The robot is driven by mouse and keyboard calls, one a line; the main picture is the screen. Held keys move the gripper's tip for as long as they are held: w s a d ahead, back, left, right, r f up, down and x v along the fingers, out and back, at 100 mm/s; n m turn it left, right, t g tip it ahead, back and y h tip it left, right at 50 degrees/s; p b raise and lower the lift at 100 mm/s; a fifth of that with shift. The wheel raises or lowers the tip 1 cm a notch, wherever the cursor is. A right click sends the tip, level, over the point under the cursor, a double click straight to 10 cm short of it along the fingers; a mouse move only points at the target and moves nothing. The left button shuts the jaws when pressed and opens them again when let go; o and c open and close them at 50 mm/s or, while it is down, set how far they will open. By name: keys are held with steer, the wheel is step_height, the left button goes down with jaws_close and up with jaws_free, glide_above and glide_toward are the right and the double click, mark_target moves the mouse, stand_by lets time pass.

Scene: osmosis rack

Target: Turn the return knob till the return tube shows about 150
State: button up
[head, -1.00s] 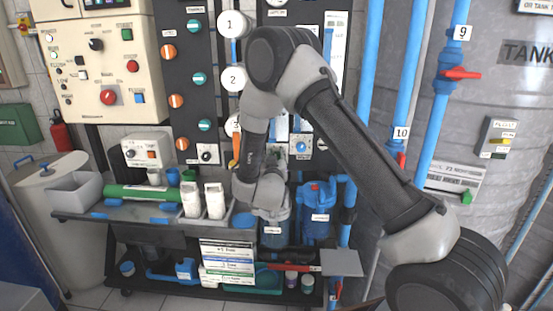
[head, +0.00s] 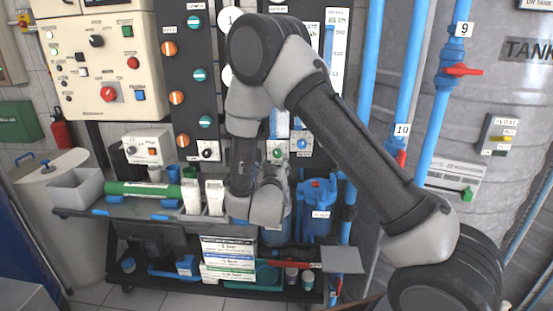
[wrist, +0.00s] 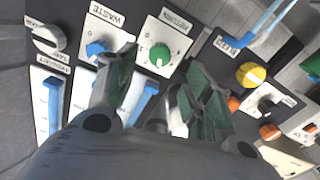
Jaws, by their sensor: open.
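The return knob (wrist: 160,55) is green, on a white plate labelled RETURN in the wrist view. In the head view the green knob (head: 277,154) shows just right of my arm. My gripper (wrist: 160,62) is open, its two green-padded fingers apart, with the knob seen in the gap between them. I cannot tell whether a finger touches it. A tube with a blue column (wrist: 143,102) is partly hidden behind my left finger. I cannot tell whether it is the return tube, and no reading is legible.
In the wrist view, the blue WASTE knob (wrist: 97,48) is close to the left finger, and a yellow knob (wrist: 250,74) lies to the right. In the head view, blue filter housings (head: 318,198) and a taller scaled tube (head: 328,60) stand close to my arm.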

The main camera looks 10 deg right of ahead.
steer(key=v, duration=0.4)
steer(key=shift+s, duration=0.1)
steer(key=s+d+r+g+y, duration=0.1)
steer(key=d+r+g+y, duration=0.1)
steer(key=r+g+y, duration=0.3)
steer(key=s+d+r+g+y, duration=0.1)
steer(key=d+r+y, duration=0.1)
steer(key=r, duration=0.5)
steer(key=s+d+r+g, duration=0.1)
steer(key=s+d, duration=0.3)
steer(key=s, duration=0.6)
steer(key=s+d+r+n+g+h, duration=0.1)
steer(key=s+d, duration=0.4)
steer(key=s, duration=0.5)
steer(key=s+d+r+g, duration=0.3)
steer(key=s+d+g, duration=0.2)
steer(key=s, duration=0.6)
steer(key=shift+d+r, duration=0.2)
steer(key=shift+r, duration=0.05)
